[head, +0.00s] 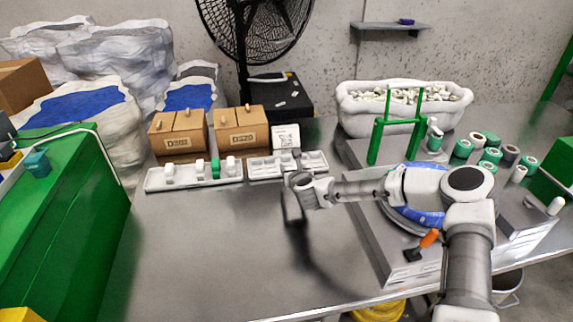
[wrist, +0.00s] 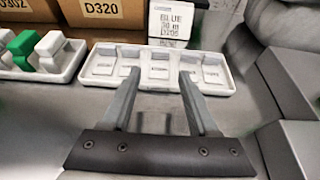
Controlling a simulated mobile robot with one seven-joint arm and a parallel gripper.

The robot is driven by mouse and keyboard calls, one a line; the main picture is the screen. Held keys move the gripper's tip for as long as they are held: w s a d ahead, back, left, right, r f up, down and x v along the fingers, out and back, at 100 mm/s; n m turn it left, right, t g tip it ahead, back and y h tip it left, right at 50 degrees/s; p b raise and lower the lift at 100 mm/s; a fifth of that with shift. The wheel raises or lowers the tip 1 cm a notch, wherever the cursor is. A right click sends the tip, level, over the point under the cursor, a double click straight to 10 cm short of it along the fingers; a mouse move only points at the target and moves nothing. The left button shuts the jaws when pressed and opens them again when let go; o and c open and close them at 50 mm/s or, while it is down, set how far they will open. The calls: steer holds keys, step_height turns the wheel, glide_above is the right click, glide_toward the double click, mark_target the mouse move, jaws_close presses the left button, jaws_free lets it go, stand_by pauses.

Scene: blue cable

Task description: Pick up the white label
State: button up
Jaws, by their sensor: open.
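My gripper (wrist: 158,82) is open and empty. Its two fingers point toward the tray, with the label beyond them and slightly right of their middle. In the head view my gripper (head: 296,168) is just in front of the tray, partly hidden by my own wrist.
The tray's several compartments hold small pale marked pieces. A second white tray (head: 170,184) with white and green pieces is at left. Cardboard boxes (head: 241,131) stand behind the trays. A white bin (head: 350,121) is at back right. The front-left metal table (head: 200,260) is clear.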

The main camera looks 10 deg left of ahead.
mark_target(286, 159)
steer(key=shift+b+x, duration=1)
steer(key=shift+x, duration=4.45)
steer(key=shift+s+d+f, duration=0.1)
steer(key=shift+f, duration=0.1)
steer(key=shift+c, duration=0.3)
jaws_close()
